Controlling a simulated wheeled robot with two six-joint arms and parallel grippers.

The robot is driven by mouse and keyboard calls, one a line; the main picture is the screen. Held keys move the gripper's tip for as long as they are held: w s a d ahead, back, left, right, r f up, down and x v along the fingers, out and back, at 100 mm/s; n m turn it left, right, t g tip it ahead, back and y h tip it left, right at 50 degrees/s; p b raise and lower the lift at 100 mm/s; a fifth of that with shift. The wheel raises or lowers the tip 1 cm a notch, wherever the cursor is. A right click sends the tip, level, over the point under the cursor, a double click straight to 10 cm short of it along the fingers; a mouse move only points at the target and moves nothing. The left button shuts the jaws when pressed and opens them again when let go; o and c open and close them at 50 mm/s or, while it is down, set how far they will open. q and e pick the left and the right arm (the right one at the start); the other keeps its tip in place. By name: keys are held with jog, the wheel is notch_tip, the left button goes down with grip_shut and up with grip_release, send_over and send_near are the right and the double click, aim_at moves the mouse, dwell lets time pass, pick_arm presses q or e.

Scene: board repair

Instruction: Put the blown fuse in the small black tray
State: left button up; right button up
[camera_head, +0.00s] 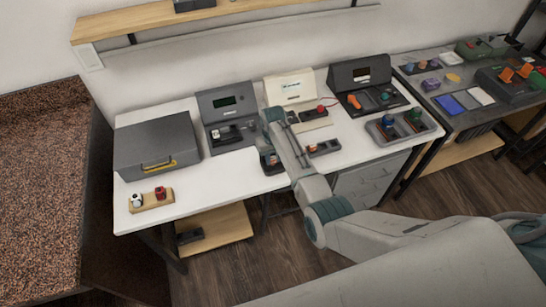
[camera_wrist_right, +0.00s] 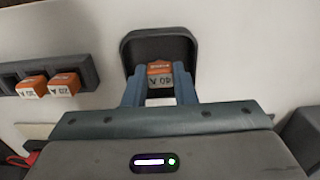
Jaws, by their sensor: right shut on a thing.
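My right gripper (camera_wrist_right: 160,80) is shut on an orange and white fuse (camera_wrist_right: 160,68), marked with a number and "A". The fuse lies inside the outline of the small black tray (camera_wrist_right: 159,34) in the right wrist view. Whether it touches the tray floor I cannot tell. In the head view the small black tray (camera_head: 270,168) is near the table's front edge, partly hidden by my right arm. My left gripper is not in view.
A dark fuse holder (camera_wrist_right: 88,72) with two orange and white fuses stands beside the tray. A grey case (camera_head: 155,145) and a wooden block (camera_head: 151,199) are on the left. Testers line the back; a grey tray (camera_head: 400,128) is right. White table is clear between case and tray.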

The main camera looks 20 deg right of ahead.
jog(key=o, duration=1.1)
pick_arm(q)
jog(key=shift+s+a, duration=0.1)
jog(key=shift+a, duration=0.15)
pick_arm(e)
jog(key=shift+r, duration=0.1)
